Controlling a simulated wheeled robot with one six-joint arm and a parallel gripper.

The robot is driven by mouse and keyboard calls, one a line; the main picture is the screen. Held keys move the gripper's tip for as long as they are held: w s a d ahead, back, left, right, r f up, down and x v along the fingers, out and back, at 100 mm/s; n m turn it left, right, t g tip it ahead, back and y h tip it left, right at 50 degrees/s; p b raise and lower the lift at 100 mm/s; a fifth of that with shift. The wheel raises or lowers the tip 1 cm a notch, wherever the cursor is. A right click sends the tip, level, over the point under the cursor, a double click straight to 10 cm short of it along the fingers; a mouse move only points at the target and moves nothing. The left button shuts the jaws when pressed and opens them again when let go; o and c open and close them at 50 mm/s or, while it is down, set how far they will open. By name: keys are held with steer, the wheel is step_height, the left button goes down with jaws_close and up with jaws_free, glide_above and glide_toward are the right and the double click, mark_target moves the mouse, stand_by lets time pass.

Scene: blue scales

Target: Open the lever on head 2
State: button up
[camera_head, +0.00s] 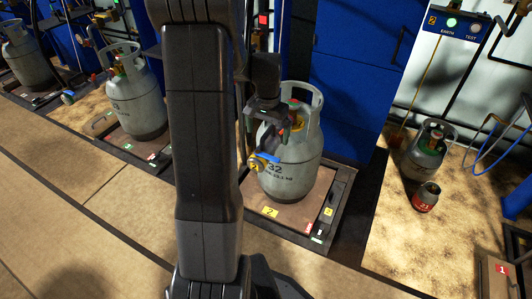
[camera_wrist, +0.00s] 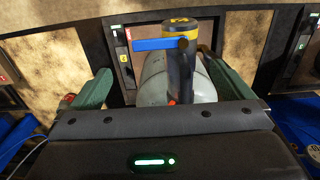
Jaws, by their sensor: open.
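Head 2 is a dark upright fitting with a yellow-marked end (camera_wrist: 181,24) in the wrist view. Its blue lever (camera_wrist: 155,44) sticks out sideways to the left there. In the head view the yellow end of head 2 (camera_head: 257,164) and the blue lever (camera_head: 268,157) show in front of a grey cylinder (camera_head: 292,170) marked 32. My gripper (camera_wrist: 162,82) is open, its green fingers on either side of the head's body with visible gaps. The lever lies beyond the fingertips, and I see no contact with it. In the head view my arm partly hides the gripper.
The cylinder stands on a scale platform (camera_head: 318,212) with a yellow 2 label. Another grey cylinder (camera_head: 134,98) stands to the left, and a smaller one (camera_head: 428,152) to the right. A blue cabinet (camera_head: 352,75) is close behind. Floor in front is mostly clear.

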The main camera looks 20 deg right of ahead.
mark_target(267, 156)
step_height(267, 156, down, 9)
steer(key=shift+r+b, duration=0.1)
steer(key=shift+b, duration=1.05)
steer(key=c, duration=1.3)
